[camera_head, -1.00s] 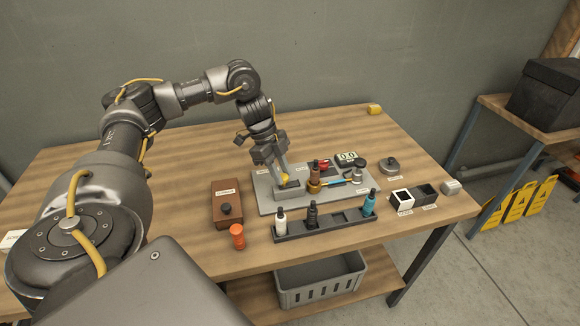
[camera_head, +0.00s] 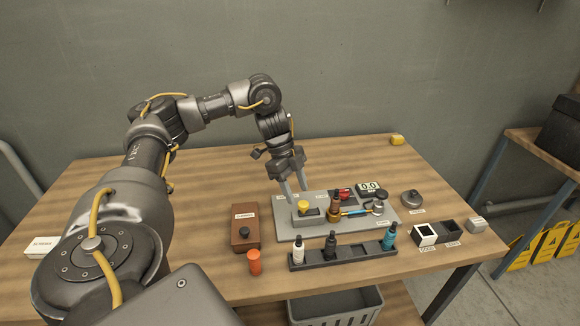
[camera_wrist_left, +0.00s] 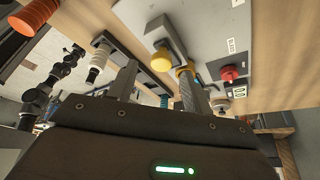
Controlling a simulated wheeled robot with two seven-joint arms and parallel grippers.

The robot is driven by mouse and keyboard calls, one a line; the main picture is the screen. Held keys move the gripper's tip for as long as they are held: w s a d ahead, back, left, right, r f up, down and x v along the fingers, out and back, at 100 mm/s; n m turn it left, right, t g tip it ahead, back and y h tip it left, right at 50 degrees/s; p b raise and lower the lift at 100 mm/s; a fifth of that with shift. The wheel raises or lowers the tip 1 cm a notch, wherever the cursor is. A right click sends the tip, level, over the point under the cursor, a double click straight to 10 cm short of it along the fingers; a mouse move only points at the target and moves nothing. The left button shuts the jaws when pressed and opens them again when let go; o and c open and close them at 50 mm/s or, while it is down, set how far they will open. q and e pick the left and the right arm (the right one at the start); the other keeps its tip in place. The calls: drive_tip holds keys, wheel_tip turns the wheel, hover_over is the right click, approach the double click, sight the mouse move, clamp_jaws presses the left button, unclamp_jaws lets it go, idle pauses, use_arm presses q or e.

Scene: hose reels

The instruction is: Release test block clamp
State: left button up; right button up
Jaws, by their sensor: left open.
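The test block clamp (camera_head: 311,217) is a grey block with a round yellow knob (camera_head: 303,207), on the grey base plate (camera_head: 285,222). My left gripper (camera_head: 293,192) is open and empty, pointing down just behind and left of the knob. In the left wrist view the yellow knob (camera_wrist_left: 161,60) shows beyond the gap between my two fingertips (camera_wrist_left: 157,72), with no visible grip on it. A brown bottle (camera_head: 335,205) stands in a brass-coloured ring right of the clamp, with a blue-and-orange tool (camera_head: 355,211) beside it. My right gripper is not in view.
A red button (camera_head: 343,193) and a 0.0 display (camera_head: 370,187) sit at the plate's back. A dark rack (camera_head: 345,252) with several bottles stands in front. A brown box (camera_head: 245,227) and orange cylinder (camera_head: 254,262) are at left. The table's back left is clear.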

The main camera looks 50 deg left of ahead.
use_arm(q)
drive_tip(key=p+v, duration=0.2)
drive_tip(key=v, duration=0.5)
drive_tip(key=shift+p, duration=0.35)
drive_tip(key=shift+r, duration=0.25)
